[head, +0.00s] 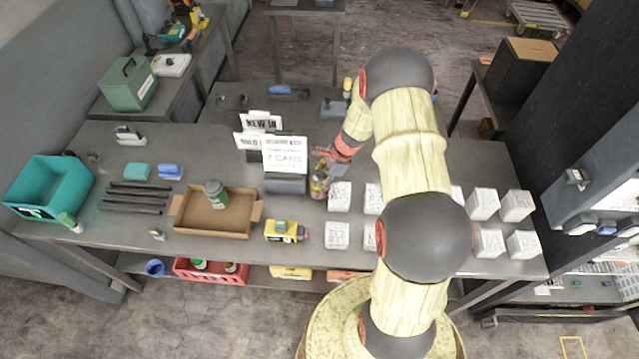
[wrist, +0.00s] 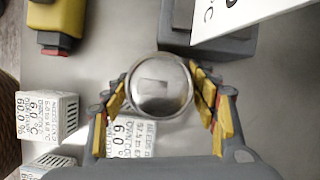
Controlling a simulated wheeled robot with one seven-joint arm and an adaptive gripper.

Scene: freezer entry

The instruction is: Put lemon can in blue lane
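A can (head: 318,188) with a yellowish side stands upright beside the grey base of the white sign, left of the white boxes. Its round metal top (wrist: 162,85) fills the space between my fingers in the wrist view. My gripper (head: 323,172) is around the can from above, one finger on each side in the wrist view (wrist: 160,88). The fingertips are very close to the rim; I cannot tell whether they press on it. The can's label is too small to read, and its bottom is hidden. I cannot make out a blue lane.
White signs (head: 285,155) on a grey base stand just left of the can. White boxes (head: 338,236) are in rows to the right. A cardboard tray (head: 240,222) holds a green can (head: 215,194). A yellow device (head: 285,231) and a teal bin (head: 47,188) are further left.

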